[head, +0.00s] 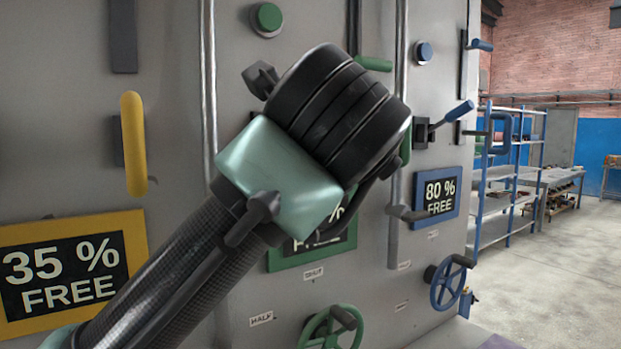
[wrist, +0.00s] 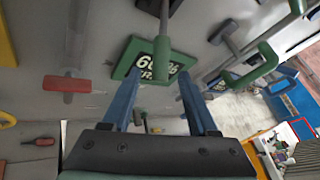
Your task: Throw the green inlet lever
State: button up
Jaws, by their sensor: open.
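My gripper (wrist: 158,76) is open, its two blue fingers pointing at the panel in the wrist view. A slim bar with a green grip (wrist: 156,126) shows between the fingers, in front of the green sign (wrist: 178,58). I cannot tell whether a finger touches it. A second green handle (wrist: 258,66) on a metal arm is outside the fingers, to the right. In the head view a green handle (head: 374,63) stands above my wrist. My arm hides most of the green section and my fingers there. No readable label tells which green handle is the inlet lever.
The grey panel carries a yellow handle (head: 133,142) at left, a green handwheel (head: 331,328) below, and a blue lever (head: 453,114) and blue handwheel (head: 447,285) at right. A vertical pipe (head: 209,80) runs beside my wrist. Open floor (head: 570,260) lies beyond the panel's right edge.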

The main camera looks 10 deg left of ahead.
jog(key=b+v, duration=0.2)
jog(key=v, duration=0.6)
jog(key=shift+s, duration=0.2)
jog(key=d+r+n+t+h, duration=0.4)
jog(key=d+n+t+h, duration=0.3)
jog(key=d, duration=0.4)
jog(key=s+a+n+t+y, duration=0.1)
jog(key=s+n+t, duration=0.2)
jog(key=n, duration=0.7)
jog(key=s+a+f+n+t+y, duration=0.1)
jog(key=s+a+n+t, duration=0.1)
jog(key=s+n, duration=0.6)
jog(key=shift+s+f+n+t+y, duration=0.2)
jog(key=shift+n+t+y, duration=0.2)
jog(key=shift+n+t, duration=0.4)
jog(key=shift+a, duration=0.1)
